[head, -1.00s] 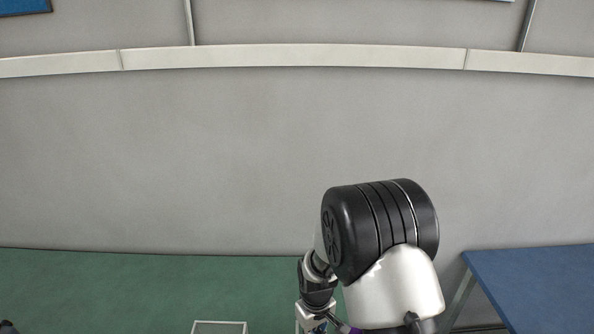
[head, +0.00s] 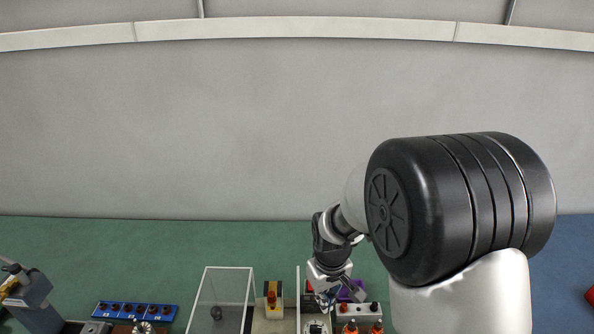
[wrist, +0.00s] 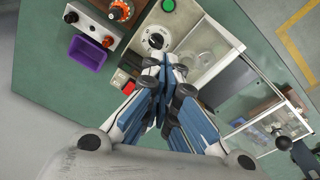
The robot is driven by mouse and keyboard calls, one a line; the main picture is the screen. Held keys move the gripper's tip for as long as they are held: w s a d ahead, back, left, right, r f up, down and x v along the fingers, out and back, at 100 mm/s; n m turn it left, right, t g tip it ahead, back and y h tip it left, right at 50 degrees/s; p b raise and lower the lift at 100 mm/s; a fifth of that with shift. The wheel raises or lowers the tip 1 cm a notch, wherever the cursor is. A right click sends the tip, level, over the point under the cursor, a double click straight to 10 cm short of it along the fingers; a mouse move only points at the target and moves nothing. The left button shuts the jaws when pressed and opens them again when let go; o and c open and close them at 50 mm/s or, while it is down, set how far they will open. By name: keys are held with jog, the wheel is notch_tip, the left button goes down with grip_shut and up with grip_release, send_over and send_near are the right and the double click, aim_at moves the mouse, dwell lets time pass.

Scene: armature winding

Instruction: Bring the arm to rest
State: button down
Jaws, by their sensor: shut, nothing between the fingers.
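My gripper (wrist: 168,85) fills the middle of the wrist view. Its blue-padded fingers are together with nothing between them. It hangs above the green bench, over the area of a white panel with a black dial (wrist: 156,40).
A clear-walled enclosure (head: 222,290) stands left of my gripper.

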jog(key=s+d+r+m+t+b, duration=0.1)
jog(key=s+d+r+b, duration=0.25)
jog(key=r, duration=0.35)
jog(key=s+d+r+m+t+b, duration=0.1)
jog(key=s+d+r+m+b, duration=0.1)
jog(key=s, duration=0.7)
jog(key=s+d+r+m+t+b, duration=0.1)
jog(key=s+d+r+b, duration=0.1)
jog(key=s, duration=0.7)
jog(key=shift+s+r+m+t+b, duration=0.3)
jog(key=shift+r+m, duration=0.1)
jog(key=shift+r, duration=0.25)
jog(key=c, duration=2.4)
grip_release()
jog(key=shift+w, duration=0.1)
